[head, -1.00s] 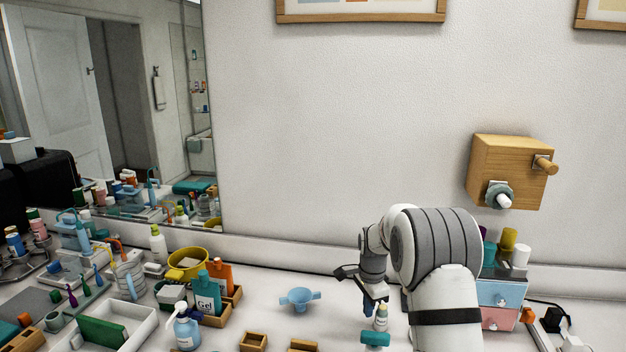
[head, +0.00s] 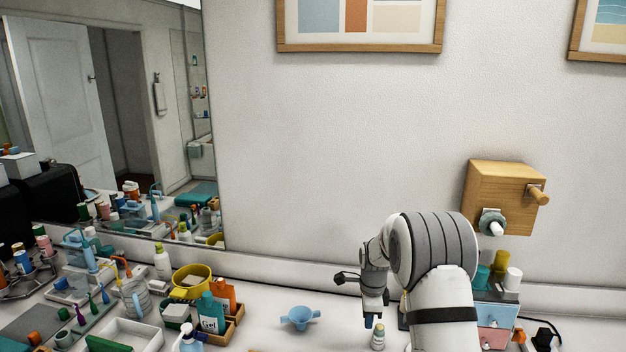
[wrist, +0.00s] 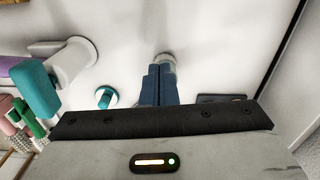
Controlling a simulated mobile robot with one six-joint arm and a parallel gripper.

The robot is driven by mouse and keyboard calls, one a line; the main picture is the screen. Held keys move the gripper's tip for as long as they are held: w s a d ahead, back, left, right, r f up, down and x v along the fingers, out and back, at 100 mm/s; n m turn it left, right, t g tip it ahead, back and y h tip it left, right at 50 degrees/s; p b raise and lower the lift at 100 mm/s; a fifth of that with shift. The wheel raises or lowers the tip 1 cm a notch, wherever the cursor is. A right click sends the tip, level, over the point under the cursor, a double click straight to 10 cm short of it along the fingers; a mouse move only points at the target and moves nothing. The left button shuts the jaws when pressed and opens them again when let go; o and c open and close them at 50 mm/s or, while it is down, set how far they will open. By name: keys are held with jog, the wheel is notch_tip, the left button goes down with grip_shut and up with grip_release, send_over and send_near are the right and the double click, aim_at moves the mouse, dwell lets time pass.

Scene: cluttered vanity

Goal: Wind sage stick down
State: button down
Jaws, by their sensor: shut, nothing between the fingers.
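The wooden box (head: 498,198) on the wall carries a grey-green collar with a white tip (head: 493,223) on its front. This is the nearest match in colour to the sage stick, but I cannot tell that it is one. A wooden peg (head: 538,194) sticks out of the box's right side. My gripper (head: 372,318) points down over the counter, left of and well below the box. Its blue fingers (wrist: 160,85) are together and empty in the wrist view. A small bottle (head: 378,338) stands just below them in the head view.
Teal, yellow and white containers (head: 498,273) stand on blue and pink drawers (head: 495,315) to the right. The left counter is crowded. Wall space between mirror and box is clear.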

jog(key=shift+m, duration=0.6)
jog(key=shift+s+f+b, duration=0.15)
jog(key=shift+f+b, duration=1.7)
jog(key=shift+f, duration=1.6)
jog(key=shift+d, duration=0.25)
